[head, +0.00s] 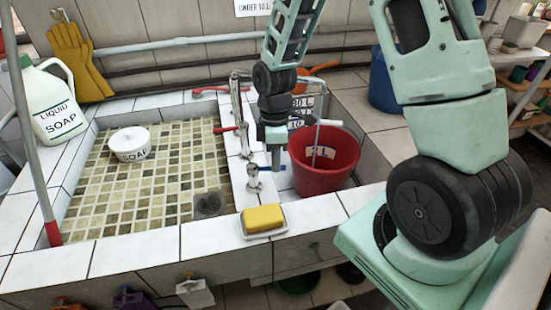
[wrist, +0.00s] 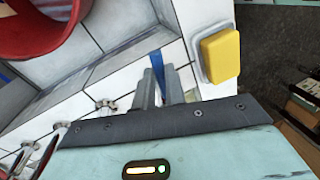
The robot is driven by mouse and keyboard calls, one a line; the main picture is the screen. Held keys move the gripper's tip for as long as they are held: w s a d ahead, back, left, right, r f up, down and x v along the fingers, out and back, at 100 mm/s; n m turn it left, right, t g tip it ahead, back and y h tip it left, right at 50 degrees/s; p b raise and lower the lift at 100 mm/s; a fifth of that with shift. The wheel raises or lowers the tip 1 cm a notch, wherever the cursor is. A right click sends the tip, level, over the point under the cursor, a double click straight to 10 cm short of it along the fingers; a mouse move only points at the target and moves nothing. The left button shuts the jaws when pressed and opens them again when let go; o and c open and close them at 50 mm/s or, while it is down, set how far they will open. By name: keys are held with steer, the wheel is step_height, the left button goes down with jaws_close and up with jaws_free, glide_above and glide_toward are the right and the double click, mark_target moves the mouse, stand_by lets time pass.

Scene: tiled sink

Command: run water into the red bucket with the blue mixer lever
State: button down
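The red bucket (head: 342,178) stands upright on the tiles right of the tap, with a 2L label inside. It also shows at the upper left of the wrist view (wrist: 50,42). A thin pale vertical streak drops into the bucket; I cannot tell whether it is water or pipe. The blue mixer lever (wrist: 156,62) lies between the fingers of my gripper (wrist: 160,82), which are close together on both sides of it. In the head view my gripper (head: 275,160) points down at the metal mixer tap (head: 253,180), and the lever is mostly hidden.
A yellow sponge on a white dish (head: 264,218) sits in front of the tap. A tiled basin (head: 160,190) with a soap pot (head: 130,145) lies left. A red-handled lever (head: 226,129) and pipes stand behind. A soap jug (head: 52,105) is far left.

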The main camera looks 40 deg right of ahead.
steer(key=shift+w+d+n+p, duration=0.2)
steer(key=shift+w+n+p, duration=0.5)
steer(key=shift+n, duration=0.5)
steer(key=shift+s, duration=0.1)
steer(key=c, duration=1.5)
jaws_free()
steer(key=shift+o, duration=0.2)
steer(key=w+d+r, duration=0.1)
steer(key=w+r, duration=0.2)
steer(key=r, duration=1.4)
steer(key=shift+d, duration=0.1)
